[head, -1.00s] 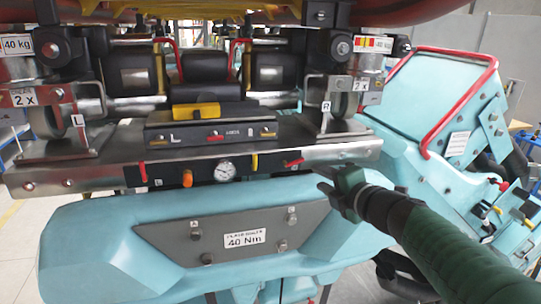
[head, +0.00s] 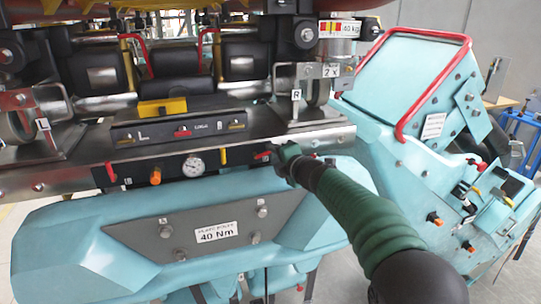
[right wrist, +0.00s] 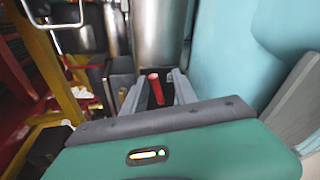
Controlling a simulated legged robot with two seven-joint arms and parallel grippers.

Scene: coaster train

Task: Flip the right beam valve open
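The right beam valve has a red handle (head: 262,155) at the right end of the black panel under the beam. My right gripper (head: 273,151) is right at this handle, and its green body hides part of the valve's surroundings. In the right wrist view the red handle (right wrist: 155,88) stands between the two grey fingers (right wrist: 158,92), with gaps at its sides, so the gripper looks open around it. The left beam valve's red handle (head: 110,172) hangs at the panel's left end. My left gripper is not in view.
An orange knob (head: 155,176), a round gauge (head: 193,165) and a yellow lever (head: 223,156) sit along the panel. The metal beam (head: 75,176) lies just above, and a teal body with a 40 Nm plate (head: 216,232) bulges out below.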

